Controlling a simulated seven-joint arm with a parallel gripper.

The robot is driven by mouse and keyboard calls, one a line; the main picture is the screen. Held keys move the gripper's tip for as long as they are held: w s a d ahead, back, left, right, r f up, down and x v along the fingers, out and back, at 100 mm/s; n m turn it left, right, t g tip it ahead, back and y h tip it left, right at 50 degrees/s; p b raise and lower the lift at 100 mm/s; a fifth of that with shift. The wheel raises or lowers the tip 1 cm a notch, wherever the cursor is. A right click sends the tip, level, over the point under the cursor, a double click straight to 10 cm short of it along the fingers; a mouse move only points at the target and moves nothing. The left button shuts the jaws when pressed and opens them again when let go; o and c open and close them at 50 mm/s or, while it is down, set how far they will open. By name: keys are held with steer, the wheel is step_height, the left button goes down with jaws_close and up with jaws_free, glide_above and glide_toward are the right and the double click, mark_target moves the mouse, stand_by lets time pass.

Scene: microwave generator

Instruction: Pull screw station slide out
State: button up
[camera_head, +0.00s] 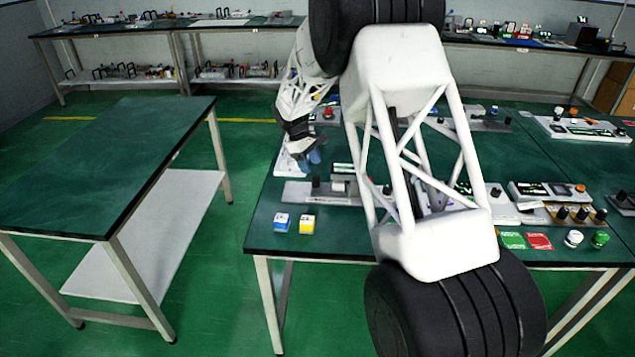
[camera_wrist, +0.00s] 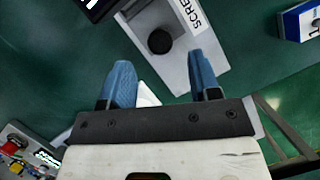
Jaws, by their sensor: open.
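The screw station slide (camera_wrist: 178,68) is a grey plate with a partly visible label beginning "SCRE". A round black knob (camera_wrist: 160,40) stands on it. In the head view, what looks like the same slide (camera_head: 297,194) lies near the left end of the right-hand table, with its knob (camera_head: 316,181). My gripper (camera_wrist: 160,62) is open and empty, its two blue fingers apart. In the wrist view the knob lies just beyond the fingertips, between their lines. In the head view my gripper (camera_head: 308,158) is behind the knob; its exact height is unclear.
A blue-and-white box (camera_head: 282,222) and a yellow-and-white box (camera_head: 307,224) stand in front of the slide. More stations and buttons fill the table to the right, partly hidden by my arm. The left table (camera_head: 100,165) is bare.

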mark_target(315, 176)
steer(key=shift+x, duration=3.75)
steer(key=shift+a, duration=0.1)
jaws_close()
